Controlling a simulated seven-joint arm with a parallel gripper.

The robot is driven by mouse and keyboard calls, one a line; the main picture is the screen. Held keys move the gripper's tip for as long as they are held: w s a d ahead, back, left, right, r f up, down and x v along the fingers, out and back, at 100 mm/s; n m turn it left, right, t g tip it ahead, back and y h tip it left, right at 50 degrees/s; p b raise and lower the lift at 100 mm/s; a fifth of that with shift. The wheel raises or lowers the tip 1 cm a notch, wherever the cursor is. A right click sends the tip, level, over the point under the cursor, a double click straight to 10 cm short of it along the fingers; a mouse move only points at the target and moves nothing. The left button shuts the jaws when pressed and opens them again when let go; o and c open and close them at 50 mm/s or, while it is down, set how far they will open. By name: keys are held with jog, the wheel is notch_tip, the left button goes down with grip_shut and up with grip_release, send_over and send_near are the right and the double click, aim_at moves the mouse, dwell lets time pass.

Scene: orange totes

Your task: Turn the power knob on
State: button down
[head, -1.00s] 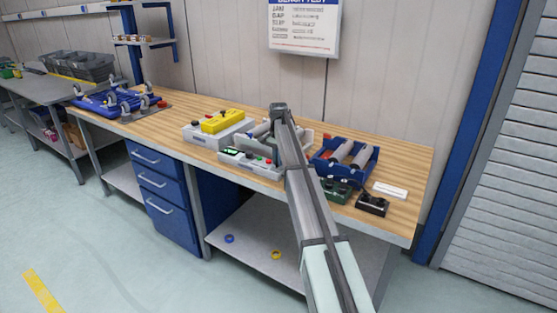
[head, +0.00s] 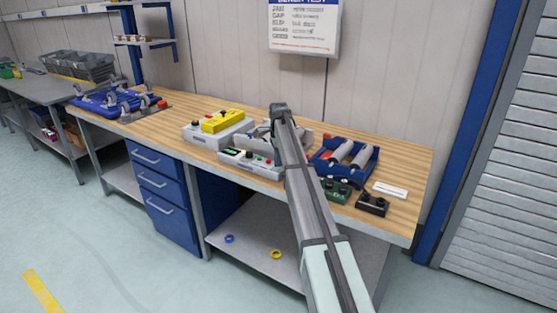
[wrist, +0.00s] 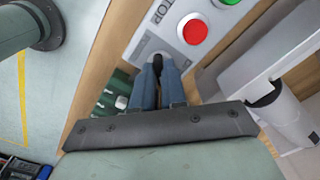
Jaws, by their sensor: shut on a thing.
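The light grey control box (head: 246,163) stands on the wooden bench near its front edge. In the wrist view its panel (wrist: 172,22) carries a red button (wrist: 194,31) and a green button at the top edge. My gripper (wrist: 157,66) points at the panel, below and left of the red button. Its two dark blue-grey fingers are close together, shut on the power knob.
A yellow-topped unit (head: 222,121) stands behind and left of the box. A blue roller frame (head: 344,158), a green part (head: 337,191) and a black part (head: 373,204) lie to the right.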

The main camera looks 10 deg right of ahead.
dwell(0.4)
jog(key=c, duration=1.2)
grip_release()
jog(key=shift+r, duration=0.1)
notch_tip(320, 180, up, 14)
jog(key=shift+f, duration=0.2)
